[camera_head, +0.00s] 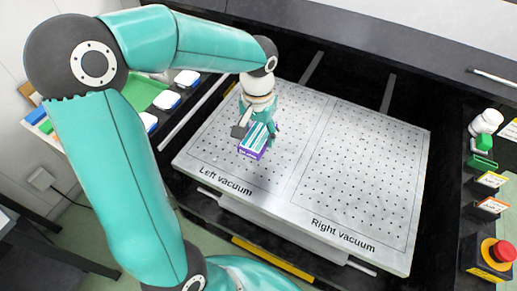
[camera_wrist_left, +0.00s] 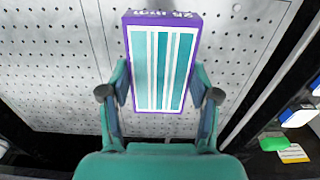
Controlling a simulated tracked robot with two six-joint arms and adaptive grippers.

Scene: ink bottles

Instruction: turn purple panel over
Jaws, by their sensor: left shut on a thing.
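The purple panel (camera_head: 252,152) is a small block with a purple rim and a teal-and-white striped face. It is at the left vacuum plate (camera_head: 212,150), near that plate's middle. My left gripper (camera_head: 259,130) is shut on the panel from above. In the left wrist view the panel (camera_wrist_left: 162,62) stands out ahead between the two fingers (camera_wrist_left: 160,92), striped face toward the camera and white lettering on its far end. I cannot tell whether the panel touches the plate. My right gripper is not in view.
The right vacuum plate (camera_head: 360,185) is bare. At the left are a green tray (camera_head: 142,90) and several white-topped containers (camera_head: 186,78). At the right stand a red emergency button (camera_head: 497,251), small signs (camera_head: 490,206) and a white bottle (camera_head: 486,122).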

